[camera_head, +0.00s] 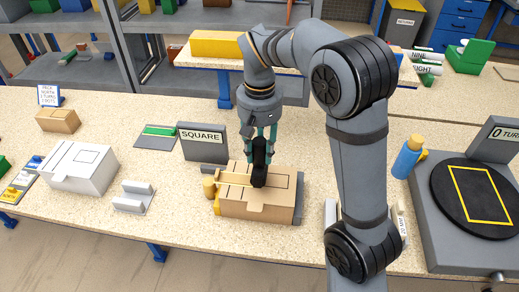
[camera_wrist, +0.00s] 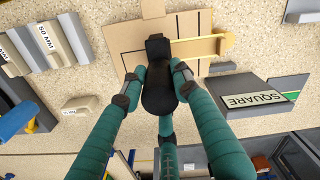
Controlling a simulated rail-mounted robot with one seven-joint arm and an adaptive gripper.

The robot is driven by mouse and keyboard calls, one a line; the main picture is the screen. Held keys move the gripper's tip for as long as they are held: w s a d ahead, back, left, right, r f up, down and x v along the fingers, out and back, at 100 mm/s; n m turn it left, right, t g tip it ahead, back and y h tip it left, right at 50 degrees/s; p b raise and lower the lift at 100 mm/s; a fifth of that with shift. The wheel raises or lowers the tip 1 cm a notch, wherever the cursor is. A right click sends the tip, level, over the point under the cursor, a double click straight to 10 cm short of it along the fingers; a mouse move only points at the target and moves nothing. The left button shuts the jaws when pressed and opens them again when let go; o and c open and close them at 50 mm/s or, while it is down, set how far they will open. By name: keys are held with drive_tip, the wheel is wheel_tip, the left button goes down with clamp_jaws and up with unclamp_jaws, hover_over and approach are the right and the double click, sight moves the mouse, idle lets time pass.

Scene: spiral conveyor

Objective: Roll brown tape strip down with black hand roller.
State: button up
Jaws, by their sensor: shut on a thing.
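My gripper (camera_head: 263,142) is shut on the black hand roller (camera_head: 259,167). The roller stands upright, its lower end at the top of the cardboard box (camera_head: 257,211). In the wrist view the roller (camera_wrist: 158,92) sits between the teal fingers, its far end over the box top (camera_wrist: 124,38). The brown tape strip (camera_head: 233,179) runs across the box top to the left edge. In the wrist view the strip (camera_wrist: 197,47) extends right from the roller's end. Whether the roller touches the strip is hard to tell.
A SQUARE sign (camera_head: 203,136) stands behind the box. A white box (camera_head: 79,167) and a grey holder (camera_head: 133,197) are to the left. A turntable (camera_head: 474,200) and a blue bottle (camera_head: 407,158) are to the right. The bench front is largely clear.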

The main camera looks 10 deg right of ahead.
sight(260, 141)
drive_tip(key=shift+f+b, duration=0.65)
drive_tip(key=shift+f, duration=0.25)
idle(1.5)
drive_tip(key=shift+w+a, duration=1.1)
drive_tip(key=shift+a, duration=3.4)
drive_tip(key=shift+s+d, duration=0.4)
drive_tip(key=shift+d, duration=1.2)
drive_tip(key=shift+s+d, duration=0.4)
drive_tip(key=shift+d, duration=1.15)
drive_tip(key=shift+s+d, duration=0.4)
drive_tip(key=shift+d, duration=1.2)
drive_tip(key=shift+a+r+p, duration=0.2)
drive_tip(key=shift+r+p, duration=0.2)
wheel_tip(260, 141, up, 6)
drive_tip(key=p, duration=0.6)
drive_tip(key=shift+w+r, duration=0.1)
drive_tip(key=shift+r, duration=0.1)
drive_tip(key=shift+f, duration=0.1)
